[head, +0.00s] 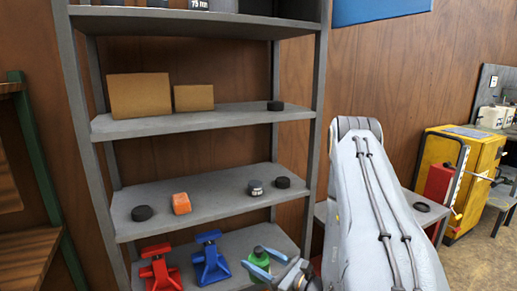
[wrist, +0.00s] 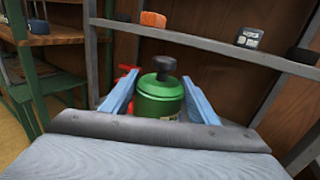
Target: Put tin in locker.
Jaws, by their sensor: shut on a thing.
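A green canister with a black knob on top, apparently the tin, stands upright between my gripper's blue fingers in the wrist view (wrist: 158,103). In the head view the green canister (head: 260,257) is partly hidden by my gripper (head: 260,268), at the right end of the lower shelf (head: 228,243). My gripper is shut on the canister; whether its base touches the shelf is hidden. A yellow cabinet (head: 465,185), possibly the locker, stands at the right; I cannot tell whether it is open.
A red jack stand (head: 160,272) and a blue one (head: 210,264) stand left of the canister. The shelf above holds an orange block (head: 181,203), black pucks and a small labelled dark tin (head: 255,188). Shelf posts are close. Floor (head: 480,265) shows clear at the right.

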